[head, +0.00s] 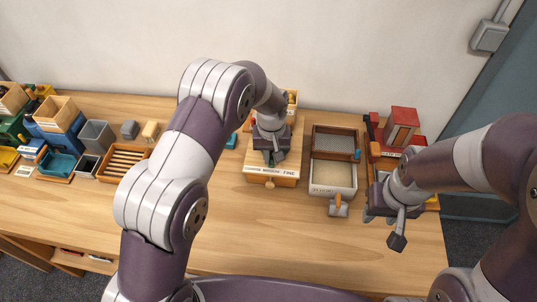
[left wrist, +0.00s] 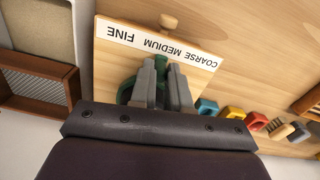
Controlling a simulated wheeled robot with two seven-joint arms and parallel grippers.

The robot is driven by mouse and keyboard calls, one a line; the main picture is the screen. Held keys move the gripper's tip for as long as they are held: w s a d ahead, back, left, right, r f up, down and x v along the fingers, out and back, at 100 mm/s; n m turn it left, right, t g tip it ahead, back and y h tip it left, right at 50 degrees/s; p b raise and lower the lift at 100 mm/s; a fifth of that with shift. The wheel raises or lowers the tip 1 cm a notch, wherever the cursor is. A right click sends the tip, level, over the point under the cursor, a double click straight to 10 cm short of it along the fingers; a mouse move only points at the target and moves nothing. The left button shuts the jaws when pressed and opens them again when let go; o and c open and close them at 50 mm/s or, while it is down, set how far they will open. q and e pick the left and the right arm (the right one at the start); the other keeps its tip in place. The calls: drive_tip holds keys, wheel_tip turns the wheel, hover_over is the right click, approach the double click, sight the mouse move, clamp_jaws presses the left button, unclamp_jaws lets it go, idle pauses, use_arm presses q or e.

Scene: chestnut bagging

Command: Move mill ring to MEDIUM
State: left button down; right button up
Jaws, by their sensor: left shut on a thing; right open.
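The wooden mill (head: 258,168) stands at mid-table, with a COARSE, MEDIUM, FINE label strip on its front edge. The label strip (left wrist: 158,42) reads upside down in the left wrist view. My left gripper (head: 272,157) is over the mill's top. In the left wrist view its fingers (left wrist: 163,78) are shut on a dark green part, the mill ring (left wrist: 127,91), mostly hidden behind them. The fingers are nearest the MEDIUM word in that view; the ring's exact setting cannot be read. My right gripper (head: 384,224) is open at the right, away from the mill.
A tray with a mesh section (head: 333,175) stands right of the mill, with a small scoop-like piece (head: 338,208) before it. A red machine (head: 402,125) is behind my right gripper. Bins and a slatted wooden tray (head: 123,160) are at left. The front middle table is clear.

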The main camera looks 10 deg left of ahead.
sight(272, 158)
use_arm(q)
drive_tip(key=shift+w+d+r, duration=0.1)
idle(0.4)
drive_tip(key=c, duration=1.1)
unclamp_jaws()
drive_tip(key=shift+c, duration=0.2)
drive_tip(key=shift+o, duration=0.2)
drive_tip(key=shift+r, duration=0.1)
wheel_tip(272, 158, up, 8)
drive_tip(key=shift+f+b, duration=0.1)
drive_tip(key=shift+b, duration=1.05)
wheel_tip(272, 158, up, 5)
drive_tip(key=p, duration=0.3)
drive_tip(key=shift+f, duration=0.1)
